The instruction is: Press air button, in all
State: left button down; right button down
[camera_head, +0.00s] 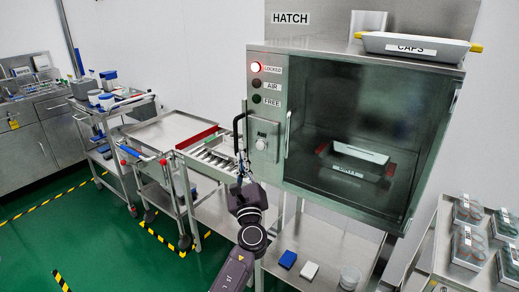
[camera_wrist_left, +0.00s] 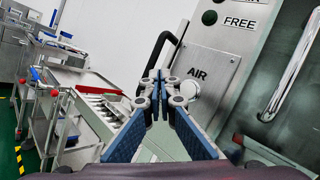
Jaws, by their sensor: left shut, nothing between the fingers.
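The hatch (camera_head: 365,130) is a steel cabinet with a dark glass door. On its left panel sits the air button (camera_head: 261,144), a round knob below a small label. In the left wrist view the air button (camera_wrist_left: 188,89) is partly hidden behind my fingers, under the word AIR. My left gripper (camera_head: 241,162) is shut and empty, just left of and below the button in the head view. Its fingertips (camera_wrist_left: 158,76) meet in the wrist view, pointing toward the panel beside the button; I cannot tell whether they touch it. My right gripper is not in view.
The LOCKED lamp (camera_head: 256,67) glows red; the AIR lamp (camera_head: 256,84) and FREE lamp (camera_head: 256,99) are dark. A black handle (camera_head: 237,130) stands close by my left gripper. A door handle (camera_head: 288,135) is to the right. Steel carts (camera_head: 175,130) stand left.

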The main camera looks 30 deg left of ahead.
aim_at(260, 146)
pick_arm(q)
jog(key=shift+w+d+b, duration=0.15)
jog(key=shift+w+b, duration=0.55)
jog(key=shift+w, duration=0.8)
jog(key=shift+w+d+b, duration=0.1)
jog(key=shift+w+b, duration=0.55)
jog(key=shift+w, duration=0.8)
jog(key=shift+w, duration=0.1)
jog(key=shift+w+b, duration=0.3)
jog(key=shift+w+b, duration=0.3)
jog(key=shift+w, duration=0.1)
jog(key=shift+s, duration=0.1)
jog(key=shift+s+p, duration=0.5)
jog(key=shift+s, duration=0.25)
